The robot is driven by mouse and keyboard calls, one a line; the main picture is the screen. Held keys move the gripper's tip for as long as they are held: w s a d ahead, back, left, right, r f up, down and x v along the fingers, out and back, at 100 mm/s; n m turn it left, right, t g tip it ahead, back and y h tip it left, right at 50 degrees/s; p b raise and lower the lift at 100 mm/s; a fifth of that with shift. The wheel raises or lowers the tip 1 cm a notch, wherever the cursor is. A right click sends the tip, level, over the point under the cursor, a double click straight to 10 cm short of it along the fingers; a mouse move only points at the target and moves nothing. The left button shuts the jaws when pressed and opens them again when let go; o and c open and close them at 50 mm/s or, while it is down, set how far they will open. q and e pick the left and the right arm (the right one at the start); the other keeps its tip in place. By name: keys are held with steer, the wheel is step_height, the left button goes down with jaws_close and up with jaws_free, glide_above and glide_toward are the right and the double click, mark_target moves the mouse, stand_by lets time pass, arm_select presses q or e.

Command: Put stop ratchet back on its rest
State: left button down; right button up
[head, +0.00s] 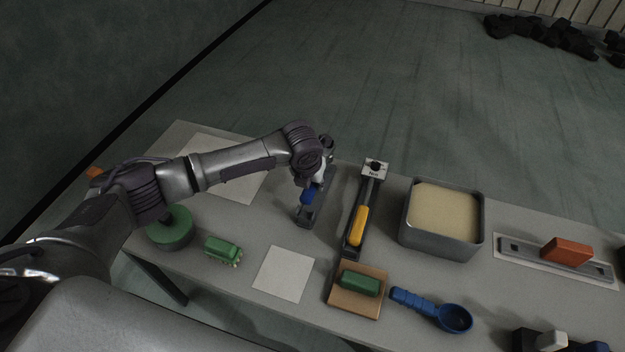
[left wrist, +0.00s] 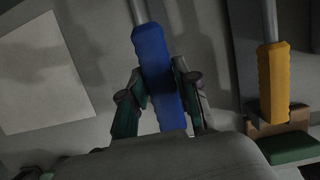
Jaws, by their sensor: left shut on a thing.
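The blue-handled tool (head: 306,195), which I take to be the stop ratchet, is in my left gripper (left wrist: 160,90). In the left wrist view, the two fingers close on both sides of its blue handle (left wrist: 156,55), and a grey shaft runs up from it. In the head view, my wrist hides its far end. A dark grey rest (head: 307,217) lies on the table below and around the handle. I cannot tell whether the tool touches it. My right gripper is not in view.
A yellow-handled tool (head: 357,226) lies on its own rest just right. A sand-filled grey bin (head: 442,249) stands further right. In front are a white sheet (head: 284,274), a green block on a brown board (head: 344,301) and a blue scoop (head: 452,318). Green items lie left.

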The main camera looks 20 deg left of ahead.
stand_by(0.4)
arm_select(q)
steer(key=shift+r+p, duration=0.1)
steer(key=shift+p, duration=0.3)
steer(key=shift+f, duration=0.25)
stand_by(0.4)
steer(key=shift+f+b, duration=0.95)
steer(key=shift+f, duration=0.8)
steer(key=c, duration=0.8)
jaws_free()
steer(key=shift+o, duration=0.2)
steer(key=shift+f, duration=0.1)
steer(key=shift+r, duration=0.2)
steer(key=shift+r+p, duration=3.4)
steer(key=shift+p, duration=0.2)
